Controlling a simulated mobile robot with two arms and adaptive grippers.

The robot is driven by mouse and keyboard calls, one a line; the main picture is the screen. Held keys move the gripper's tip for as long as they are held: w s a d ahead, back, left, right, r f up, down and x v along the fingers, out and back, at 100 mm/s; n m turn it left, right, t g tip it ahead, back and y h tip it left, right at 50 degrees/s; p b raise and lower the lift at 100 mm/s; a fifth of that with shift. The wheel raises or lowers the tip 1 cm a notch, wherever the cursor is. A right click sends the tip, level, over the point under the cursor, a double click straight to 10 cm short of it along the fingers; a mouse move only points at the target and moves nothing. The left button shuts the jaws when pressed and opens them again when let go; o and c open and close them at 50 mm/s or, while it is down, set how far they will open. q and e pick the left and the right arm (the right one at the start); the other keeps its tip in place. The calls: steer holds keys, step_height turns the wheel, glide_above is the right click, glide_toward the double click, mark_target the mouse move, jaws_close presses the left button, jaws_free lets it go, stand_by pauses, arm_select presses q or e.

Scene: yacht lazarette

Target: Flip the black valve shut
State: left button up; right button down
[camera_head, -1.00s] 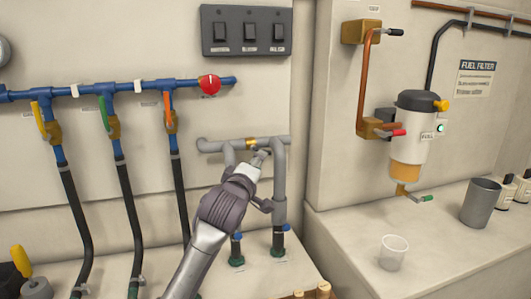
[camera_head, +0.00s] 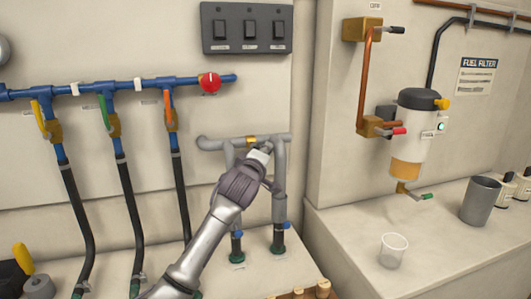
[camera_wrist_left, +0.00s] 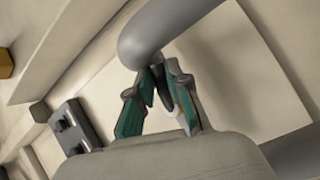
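The grey pipe loop (camera_head: 278,170) is on the wall at the centre of the head view, with a brass fitting (camera_head: 251,141) on its upper run. My left gripper (camera_head: 266,149) is at this loop, just right of the brass fitting, and its hand covers the spot. In the left wrist view, my left gripper's teal-lined fingers (camera_wrist_left: 160,72) converge just under the thick grey pipe (camera_wrist_left: 155,38). A dark piece (camera_wrist_left: 161,86), possibly the black valve's handle, shows between them. I cannot tell whether they press on it. My right gripper is out of view.
A blue manifold (camera_head: 130,86) with coloured levers, a red knob (camera_head: 210,83) and black hoses is at left. A switch panel (camera_head: 246,29) hangs above the loop. The fuel filter (camera_head: 412,130), clear cup (camera_head: 393,250) and grey mug (camera_head: 480,200) are at right.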

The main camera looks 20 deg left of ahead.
arm_select(q)
jaws_close()
steer(key=shift+s+a+f+m+g+y+p, duration=0.5)
steer(key=shift+m+g+p, duration=0.9)
steer(key=shift+p, duration=2)
steer(key=shift+s+a+f+m+g+y+p, duration=0.25)
steer(key=shift+m+g+y+p, duration=1.1)
steer(key=shift+p, duration=2.05)
steer(key=shift+s+a+f+m+g+y+p, duration=0.2)
steer(key=shift+a+m+g+p, duration=0.5)
steer(key=shift+m+p, duration=2)
steer(key=shift+d+n+p, duration=0.15)
steer(key=shift+n+p, duration=0.5)
steer(key=shift+p, duration=0.1)
steer(key=o, duration=0.6)
jaws_free()
steer(key=shift+c, duration=0.2)
